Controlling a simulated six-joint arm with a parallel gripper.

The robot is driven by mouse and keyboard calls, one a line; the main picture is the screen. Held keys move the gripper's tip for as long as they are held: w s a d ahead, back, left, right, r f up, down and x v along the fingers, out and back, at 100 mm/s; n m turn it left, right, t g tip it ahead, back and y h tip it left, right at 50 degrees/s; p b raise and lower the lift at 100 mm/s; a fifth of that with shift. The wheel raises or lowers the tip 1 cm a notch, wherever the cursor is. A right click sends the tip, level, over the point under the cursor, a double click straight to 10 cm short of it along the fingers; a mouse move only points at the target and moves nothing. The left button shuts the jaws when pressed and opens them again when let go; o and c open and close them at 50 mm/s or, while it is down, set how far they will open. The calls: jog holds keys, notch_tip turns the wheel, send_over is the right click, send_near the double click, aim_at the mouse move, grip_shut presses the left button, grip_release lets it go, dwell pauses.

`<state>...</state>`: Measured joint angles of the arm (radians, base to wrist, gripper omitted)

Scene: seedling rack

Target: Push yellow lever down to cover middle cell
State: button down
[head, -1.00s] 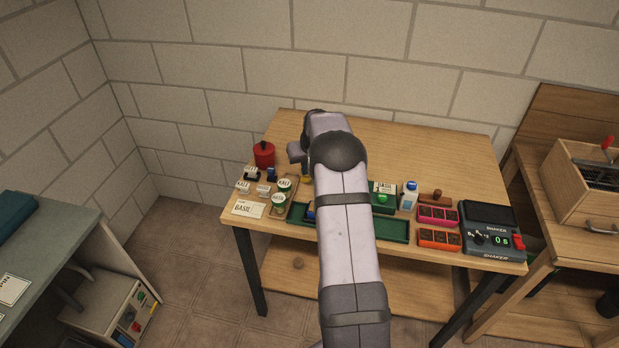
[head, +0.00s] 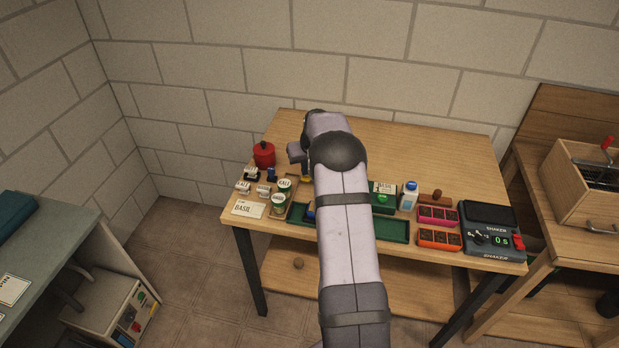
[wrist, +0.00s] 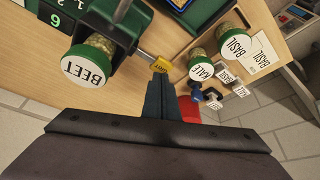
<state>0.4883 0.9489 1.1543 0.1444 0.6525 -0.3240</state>
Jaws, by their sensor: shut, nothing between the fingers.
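The yellow lever (wrist: 161,65) shows its small yellow end in the wrist view, sticking out beside a dark green unit (wrist: 118,22). My gripper (wrist: 160,82) is shut and empty, its fingertips right by the yellow end. I cannot tell whether they touch it. In the head view, my arm hides most of the unit and the lever. Only a little yellow (head: 306,178) shows beside the gripper. The middle cell cannot be made out in either view.
A BEET jar (wrist: 89,60) sits at the green unit. KALE (wrist: 200,68) and BASIL (wrist: 232,43) jars stand nearby, with small labelled tags. A red pot (head: 264,155) stands behind them. Seed trays (head: 438,215) and a shaker (head: 490,235) are at the right. The back of the table is clear.

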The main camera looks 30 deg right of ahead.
aim_at(306, 178)
jog(key=shift+f, duration=0.2)
dwell(0.5)
jog(key=shift+f+b, duration=0.35)
jog(key=shift+b, duration=0.05)
jog(key=shift+f, duration=0.35)
jog(key=shift+f+b, duration=0.35)
jog(key=shift+b, duration=0.1)
jog(key=shift+f, duration=0.15)
jog(key=shift+r+p, duration=2.1)
jog(key=shift+r, duration=1.75)
